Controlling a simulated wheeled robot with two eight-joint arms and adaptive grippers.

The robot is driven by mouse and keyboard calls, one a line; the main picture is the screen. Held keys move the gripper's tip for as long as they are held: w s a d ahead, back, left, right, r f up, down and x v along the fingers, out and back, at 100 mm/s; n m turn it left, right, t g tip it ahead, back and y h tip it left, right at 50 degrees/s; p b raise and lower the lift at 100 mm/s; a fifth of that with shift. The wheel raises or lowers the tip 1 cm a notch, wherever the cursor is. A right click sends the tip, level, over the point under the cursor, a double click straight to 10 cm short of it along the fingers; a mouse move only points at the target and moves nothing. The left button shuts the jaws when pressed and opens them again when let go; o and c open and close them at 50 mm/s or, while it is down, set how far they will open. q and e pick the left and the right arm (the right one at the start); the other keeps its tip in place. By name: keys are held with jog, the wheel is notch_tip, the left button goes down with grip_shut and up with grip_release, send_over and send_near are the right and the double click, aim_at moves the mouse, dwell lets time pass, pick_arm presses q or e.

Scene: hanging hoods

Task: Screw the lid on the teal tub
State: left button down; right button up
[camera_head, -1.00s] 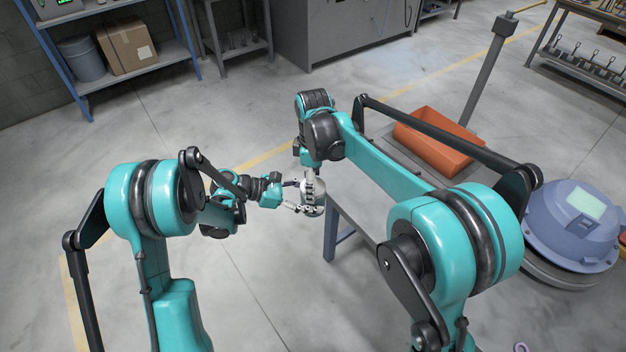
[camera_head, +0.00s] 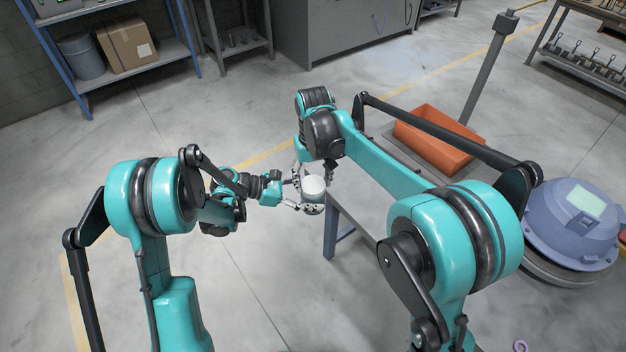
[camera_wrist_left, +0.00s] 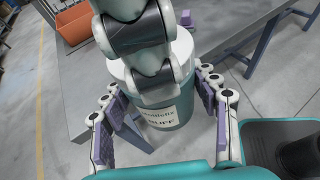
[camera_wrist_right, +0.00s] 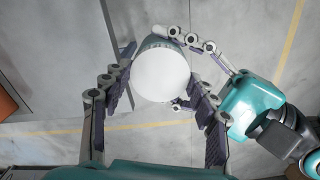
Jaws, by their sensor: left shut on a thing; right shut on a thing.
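The teal tub (camera_wrist_left: 182,108) with a printed paper label stands upright between the fingers of my left gripper (camera_wrist_left: 160,88), which is shut on it. The white round lid (camera_wrist_right: 161,76) sits on top of the tub, and in the head view it shows as a pale disc (camera_head: 314,185). My right gripper (camera_wrist_right: 161,82) comes from above, with its fingers closed on opposite sides of the lid. The lid's thread is not visible.
Tub and grippers are off the left end of a grey table (camera_head: 345,214) with blue-grey legs. An orange bin (camera_head: 438,140) is on the table. A blue domed unit (camera_head: 572,228) stands at right. Shelving (camera_head: 140,75) is at back left; the floor between is clear.

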jog(key=m, duration=0.4)
jog(key=shift+m, duration=0.4)
jog(key=m, duration=0.3)
jog(key=o, duration=1.3)
jog(key=shift+r, duration=2.25)
jog(key=shift+c, duration=0.5)
